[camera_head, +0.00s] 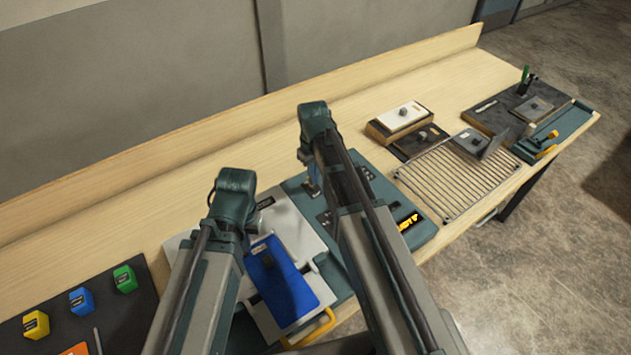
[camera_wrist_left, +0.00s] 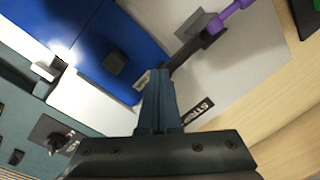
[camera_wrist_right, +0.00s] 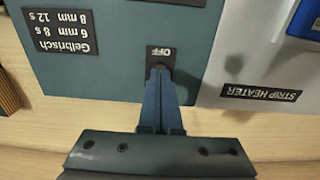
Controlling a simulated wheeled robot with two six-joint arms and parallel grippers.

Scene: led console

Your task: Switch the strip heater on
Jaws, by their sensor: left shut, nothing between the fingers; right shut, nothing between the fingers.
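The strip heater is a pale board (camera_head: 305,238) with a blue panel (camera_head: 280,278) on it. In the right wrist view its "STRIP HEATER" label (camera_wrist_right: 262,92) is readable, right of a teal console (camera_wrist_right: 120,80). My right gripper (camera_wrist_right: 160,72) is shut and empty, its tips at the lower edge of the "OFF" label (camera_wrist_right: 162,54). The tips hide what lies below that label; I cannot tell if they touch it. My left gripper (camera_wrist_left: 160,76) is shut and empty over the pale board, between the blue panel and the partly hidden label (camera_wrist_left: 198,110).
A purple handle (camera_wrist_left: 232,15) on a dark bar lies near my left fingertips. A wire rack (camera_head: 455,180) and a white-topped box (camera_head: 402,118) stand right of the console. Coloured blocks (camera_head: 80,300) lie at the left. The back of the bench is clear.

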